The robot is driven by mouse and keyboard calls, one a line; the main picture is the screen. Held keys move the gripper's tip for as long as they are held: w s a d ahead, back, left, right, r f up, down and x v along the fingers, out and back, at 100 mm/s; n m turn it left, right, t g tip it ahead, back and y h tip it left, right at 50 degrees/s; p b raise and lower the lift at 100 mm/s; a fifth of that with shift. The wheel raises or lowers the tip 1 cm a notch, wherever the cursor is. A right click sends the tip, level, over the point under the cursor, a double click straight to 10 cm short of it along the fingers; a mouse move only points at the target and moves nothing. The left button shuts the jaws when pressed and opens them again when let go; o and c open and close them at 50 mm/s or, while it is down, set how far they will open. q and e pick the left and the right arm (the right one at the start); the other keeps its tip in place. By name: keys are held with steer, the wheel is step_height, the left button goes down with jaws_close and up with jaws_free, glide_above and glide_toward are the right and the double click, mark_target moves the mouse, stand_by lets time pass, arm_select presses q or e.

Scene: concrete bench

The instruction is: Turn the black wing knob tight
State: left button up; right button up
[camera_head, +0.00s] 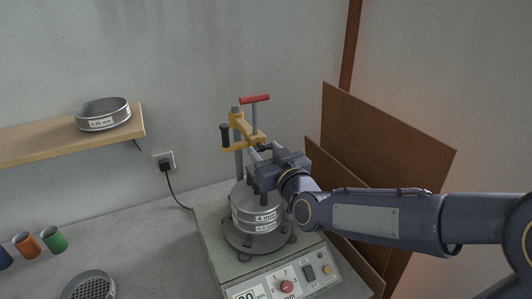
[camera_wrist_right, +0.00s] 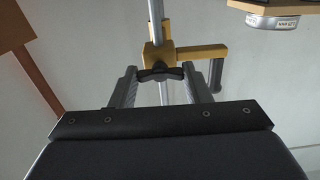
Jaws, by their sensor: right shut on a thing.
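The black wing knob (camera_wrist_right: 160,74) shows in the right wrist view in front of the yellow clamp bracket (camera_wrist_right: 185,52) on a grey vertical rod (camera_wrist_right: 156,20). Its two wings lie roughly level between the fingers of my right gripper (camera_wrist_right: 161,82), which is shut on it. In the head view my right gripper (camera_head: 258,158) reaches in from the right to the yellow clamp (camera_head: 242,127), above the sieve stack (camera_head: 256,215). There the gripper hides most of the knob. My left gripper is in neither view.
The stack stands on a shaker base (camera_head: 220,262) with a dial and switches. A red handle (camera_head: 255,98) tops the clamp. Brown boards (camera_head: 385,140) lean behind my right arm. A shelf (camera_head: 60,145) holds a sieve (camera_head: 103,113). Several coloured cups and another sieve (camera_head: 90,286) are at left.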

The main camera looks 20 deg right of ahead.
steer(key=m+b, duration=0.1)
steer(key=b, duration=0.1)
steer(key=m+b, duration=0.3)
steer(key=shift+f+m+b, duration=0.25)
steer(key=shift+m+b, duration=0.15)
steer(key=m+b, duration=0.3)
steer(key=m, duration=0.1)
steer(key=shift+m, duration=0.3)
steer(key=shift+r+m+b, duration=0.2)
steer(key=shift+m+b, duration=1.6)
steer(key=shift+m, duration=2.3)
steer(key=o, duration=1)
